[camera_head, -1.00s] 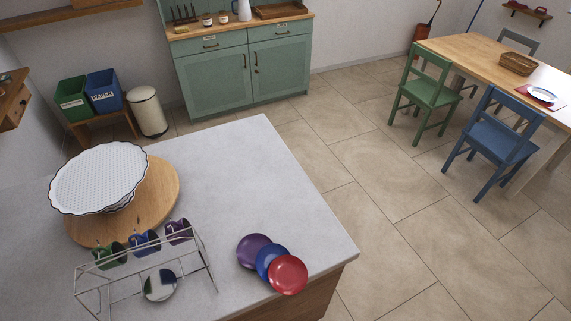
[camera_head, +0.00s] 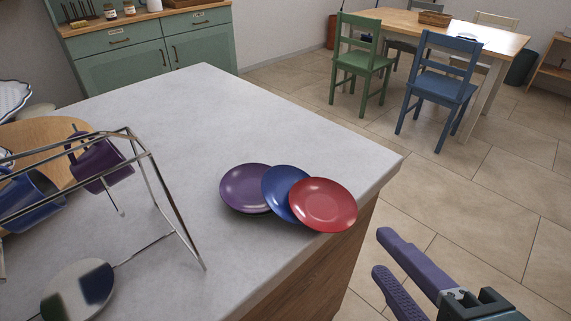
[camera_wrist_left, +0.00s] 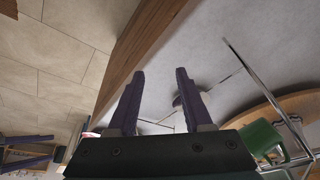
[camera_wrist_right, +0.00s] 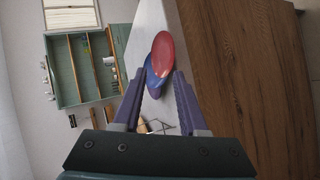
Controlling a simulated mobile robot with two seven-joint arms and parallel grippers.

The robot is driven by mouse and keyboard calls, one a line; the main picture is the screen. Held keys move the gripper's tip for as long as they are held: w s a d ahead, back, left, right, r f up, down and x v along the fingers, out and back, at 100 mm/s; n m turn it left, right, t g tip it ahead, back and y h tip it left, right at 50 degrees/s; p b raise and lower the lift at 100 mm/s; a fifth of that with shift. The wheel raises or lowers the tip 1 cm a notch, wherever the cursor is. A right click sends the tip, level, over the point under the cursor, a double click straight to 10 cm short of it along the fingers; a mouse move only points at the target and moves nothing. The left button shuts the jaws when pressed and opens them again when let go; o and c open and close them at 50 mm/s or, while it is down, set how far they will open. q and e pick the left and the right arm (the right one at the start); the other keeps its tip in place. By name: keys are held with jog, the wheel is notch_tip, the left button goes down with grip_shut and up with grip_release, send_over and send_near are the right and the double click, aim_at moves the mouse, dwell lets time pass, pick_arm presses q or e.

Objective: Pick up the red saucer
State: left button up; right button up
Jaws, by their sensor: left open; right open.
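The red saucer (camera_head: 323,205) lies at the right end of a fanned row, near the counter's corner. It overlaps the blue saucer (camera_head: 279,190), and the purple saucer (camera_head: 245,188) is at the left end. My right gripper (camera_head: 378,254) is open and empty, beyond the counter edge, to the right of and nearer than the red saucer. In the right wrist view the red saucer (camera_wrist_right: 162,54) shows ahead of the open fingers (camera_wrist_right: 155,78). My left gripper (camera_wrist_left: 158,75) is open and empty in the left wrist view; it is not in the head view.
A wire rack (camera_head: 158,185) with hanging mugs, including a purple mug (camera_head: 100,163), stands on the counter (camera_head: 180,110) at left. A round wooden board (camera_head: 50,140) is behind it. Chairs and a dining table (camera_head: 470,40) are farther back.

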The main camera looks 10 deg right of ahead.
aim_at(330, 231)
jog(key=shift+n+y, duration=0.4)
jog(key=shift+n, duration=0.3)
jog(key=shift+w+a+f+b, duration=0.25)
jog(key=shift+w+a+f, duration=0.25)
jog(key=shift+w+f, duration=0.8)
jog(key=shift+w+a+f+b, duration=0.2)
jog(key=shift+w+a+f, duration=0.25)
jog(key=shift+w+f, duration=0.8)
jog(key=shift+w+a+f+b, duration=0.25)
jog(key=shift+w+a+f, duration=0.4)
jog(key=shift+w, duration=1.1)
jog(key=shift+d+f, duration=0.1)
jog(key=shift+d, duration=0.1)
grip_shut()
jog(key=shift+f, duration=0.1)
